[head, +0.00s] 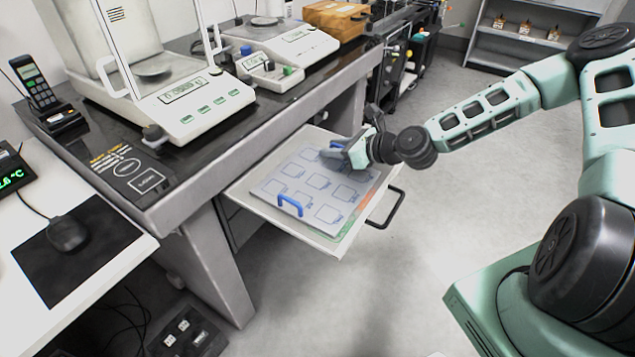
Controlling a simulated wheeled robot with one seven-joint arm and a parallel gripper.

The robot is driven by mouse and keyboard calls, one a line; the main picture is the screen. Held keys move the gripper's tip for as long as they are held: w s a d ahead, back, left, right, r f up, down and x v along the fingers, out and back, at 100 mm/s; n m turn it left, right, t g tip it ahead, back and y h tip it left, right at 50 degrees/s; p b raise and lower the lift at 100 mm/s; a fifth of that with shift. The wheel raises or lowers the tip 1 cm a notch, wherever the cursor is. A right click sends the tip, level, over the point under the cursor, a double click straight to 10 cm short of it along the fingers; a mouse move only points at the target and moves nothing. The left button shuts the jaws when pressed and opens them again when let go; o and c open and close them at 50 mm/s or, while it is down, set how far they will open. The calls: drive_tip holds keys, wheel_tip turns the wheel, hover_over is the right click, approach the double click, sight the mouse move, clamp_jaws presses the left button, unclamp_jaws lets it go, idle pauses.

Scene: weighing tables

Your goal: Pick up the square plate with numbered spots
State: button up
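The square plate (308,190) is pale and marked with several outlined squares; their numbers are too small to read. It lies flat in a pulled-out drawer (333,246) under the weighing table. A blue handle (290,205) stands up at its near edge. My gripper (336,157) is low over the plate's far edge, pointing left. A bit of blue shows beside the gripper, perhaps a second handle. The gripper hides that part of the plate. I cannot tell whether its fingers are open, shut or touching anything.
The drawer's black pull handle (386,210) sticks out at its front. Balances (190,105) stand on the dark weighing table (215,148) above. A white desk (105,265) with a mouse (68,233) is at the left. The floor (420,260) right of the drawer is clear.

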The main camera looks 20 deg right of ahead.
drive_tip(key=shift+w, duration=0.1)
drive_tip(key=shift+c, duration=0.2)
clamp_jaws()
drive_tip(key=shift+a, duration=0.1)
idle(1.1)
